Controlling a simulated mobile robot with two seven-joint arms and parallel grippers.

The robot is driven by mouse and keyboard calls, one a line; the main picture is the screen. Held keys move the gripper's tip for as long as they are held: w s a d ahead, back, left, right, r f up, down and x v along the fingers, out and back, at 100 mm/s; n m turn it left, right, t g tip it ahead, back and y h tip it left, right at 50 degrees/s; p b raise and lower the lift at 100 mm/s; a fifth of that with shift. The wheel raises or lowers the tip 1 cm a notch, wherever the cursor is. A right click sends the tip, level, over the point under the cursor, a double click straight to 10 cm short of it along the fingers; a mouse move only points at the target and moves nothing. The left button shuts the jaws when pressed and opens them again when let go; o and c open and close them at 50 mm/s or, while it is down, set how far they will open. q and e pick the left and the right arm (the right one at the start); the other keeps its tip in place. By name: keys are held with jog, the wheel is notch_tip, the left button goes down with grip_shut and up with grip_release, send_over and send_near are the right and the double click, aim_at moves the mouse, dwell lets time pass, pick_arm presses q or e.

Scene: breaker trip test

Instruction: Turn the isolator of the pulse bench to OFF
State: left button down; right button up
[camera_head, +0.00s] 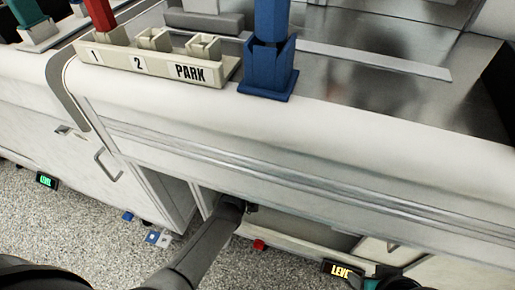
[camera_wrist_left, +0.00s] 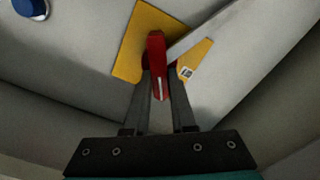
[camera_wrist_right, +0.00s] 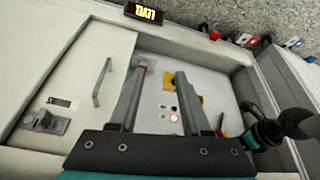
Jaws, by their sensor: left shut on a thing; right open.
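In the left wrist view the isolator has a red handle (camera_wrist_left: 156,62) with a white line on it, in front of a yellow plate (camera_wrist_left: 142,35). My left gripper (camera_wrist_left: 160,80) is shut on this handle, one finger on each side. The small label on the yellow plate is too small to read. In the head view my left arm reaches below the bench edge; the isolator does not show clearly there. My right gripper (camera_wrist_right: 161,74) is open and empty, pointing at the white cabinet front. At the right of that view part of my left gripper (camera_wrist_right: 262,133) shows.
The bench top carries a rack (camera_head: 150,65) marked 1, 2 and PARK, and a blue holder (camera_head: 268,75). A lit LEVEL display (camera_head: 342,271) is low at the right. A cabinet handle (camera_wrist_right: 103,82) is left of my right gripper. A blue knob (camera_wrist_left: 30,8) is at the upper left.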

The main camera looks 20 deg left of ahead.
pick_arm(q)
jog(key=shift+a+f+n+b, duration=0.1)
jog(key=shift+f+n+b, duration=0.2)
jog(key=shift+n, duration=1.65)
jog(key=shift+a+f+n+b, duration=0.1)
jog(key=shift+n+b, duration=0.35)
jog(key=shift+n, duration=1.55)
jog(key=shift+a+f+n+b, duration=0.15)
jog(key=shift+n+b, duration=0.2)
jog(key=shift+n, duration=1.6)
pick_arm(e)
jog(key=shift+w+a+r+t+y, duration=0.15)
jog(key=shift+w+a+t+y, duration=0.55)
jog(key=shift+w+a+t, duration=0.85)
pick_arm(q)
jog(key=shift+d, duration=0.1)
pick_arm(e)
jog(key=shift+a, duration=0.1)
pick_arm(q)
jog(key=c, duration=0.7)
grip_release()
jog(key=shift+c, duration=0.2)
